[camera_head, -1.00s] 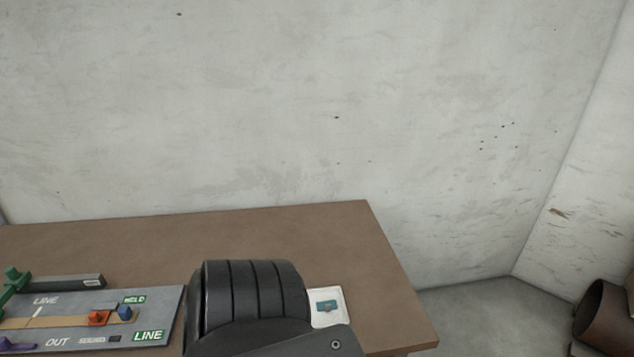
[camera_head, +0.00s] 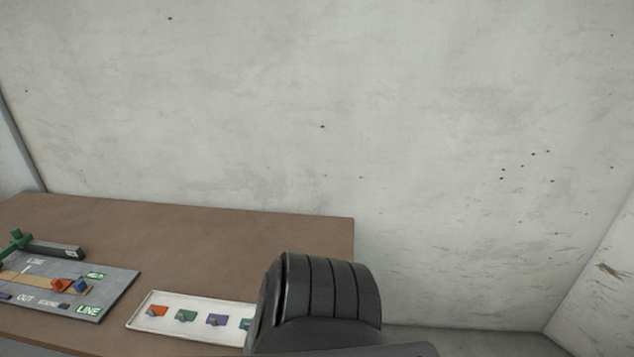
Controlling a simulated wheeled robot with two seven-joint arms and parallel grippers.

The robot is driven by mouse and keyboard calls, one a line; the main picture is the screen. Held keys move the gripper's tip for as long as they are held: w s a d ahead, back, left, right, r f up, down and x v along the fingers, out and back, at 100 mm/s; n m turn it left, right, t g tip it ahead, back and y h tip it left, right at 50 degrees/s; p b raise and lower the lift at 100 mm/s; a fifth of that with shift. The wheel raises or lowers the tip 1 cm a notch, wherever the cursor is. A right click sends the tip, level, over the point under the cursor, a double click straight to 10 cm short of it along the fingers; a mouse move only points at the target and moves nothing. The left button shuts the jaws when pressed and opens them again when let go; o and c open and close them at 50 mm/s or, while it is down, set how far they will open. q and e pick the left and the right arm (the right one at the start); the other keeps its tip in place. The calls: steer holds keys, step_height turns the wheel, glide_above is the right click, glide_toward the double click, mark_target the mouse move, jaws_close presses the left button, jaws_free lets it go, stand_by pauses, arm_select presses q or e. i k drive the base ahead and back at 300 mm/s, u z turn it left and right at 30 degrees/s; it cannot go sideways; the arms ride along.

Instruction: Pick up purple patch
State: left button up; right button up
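A purple patch (camera_head: 217,321) lies on a white tray (camera_head: 140,322) on the brown table, in a row with an orange, a green and a teal patch. The teal patch is partly hidden behind a dark part of my own arm, which fills the lower middle of the view. No fingertips of either gripper show, and nothing is seen touching the purple patch.
A grey panel (camera_head: 122,291) with LINE, HELD and OUT labels, orange and blue pieces and a green lever (camera_head: 17,242) sits at the left of the table (camera_head: 220,240). The table's back middle is bare. A pale wall stands behind.

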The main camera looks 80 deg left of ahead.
mark_target(215, 320)
steer(key=i, duration=0.95)
steer(key=u, duration=3.65)
steer(key=i, duration=0.5)
